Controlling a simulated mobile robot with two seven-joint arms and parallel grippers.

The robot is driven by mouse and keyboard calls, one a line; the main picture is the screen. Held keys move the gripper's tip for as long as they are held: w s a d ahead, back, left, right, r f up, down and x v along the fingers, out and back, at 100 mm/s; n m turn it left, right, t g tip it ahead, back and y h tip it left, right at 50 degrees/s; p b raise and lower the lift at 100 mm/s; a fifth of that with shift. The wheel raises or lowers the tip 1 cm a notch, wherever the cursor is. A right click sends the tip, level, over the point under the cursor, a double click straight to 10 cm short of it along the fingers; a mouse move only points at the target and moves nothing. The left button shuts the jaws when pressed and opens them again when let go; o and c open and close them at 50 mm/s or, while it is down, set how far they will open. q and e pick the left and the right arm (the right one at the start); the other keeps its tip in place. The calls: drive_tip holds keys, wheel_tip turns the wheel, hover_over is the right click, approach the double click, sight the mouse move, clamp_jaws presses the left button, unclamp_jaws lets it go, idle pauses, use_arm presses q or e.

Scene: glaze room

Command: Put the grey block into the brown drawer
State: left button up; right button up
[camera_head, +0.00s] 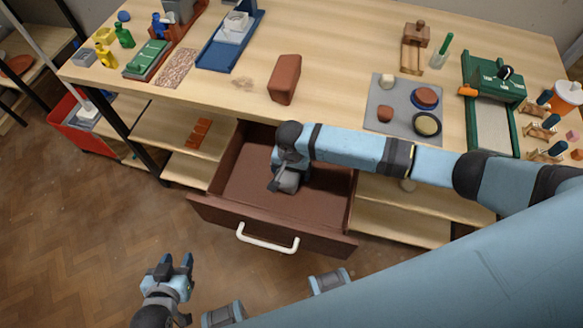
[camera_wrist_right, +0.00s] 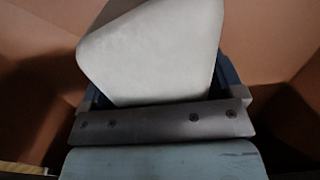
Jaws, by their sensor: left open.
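The brown drawer (camera_head: 233,214) is pulled out below the table, with a white handle on its front. My right gripper (camera_head: 284,182) is inside the drawer opening, pointing down. It is shut on the grey block (camera_head: 289,181), which the arm partly hides. In the right wrist view the pale grey block (camera_wrist_right: 155,55) fills the space between the fingers, tilted, with brown drawer walls around it. I cannot tell whether the block touches the drawer floor. My left gripper (camera_head: 177,262) is open and empty over the wooden floor, left of the drawer.
A brown brick-like block (camera_head: 285,79) stands on the table above the drawer. A grey mat (camera_head: 381,110) with several small items lies to the right, near my right arm. A red bin (camera_head: 88,125) stands at the left. The floor before the drawer is clear.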

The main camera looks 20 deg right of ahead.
wheel_tip(320, 180, up, 11)
drive_tip(key=shift+p, duration=0.5)
drive_tip(key=shift+r, duration=0.6)
drive_tip(key=shift+r, duration=0.1)
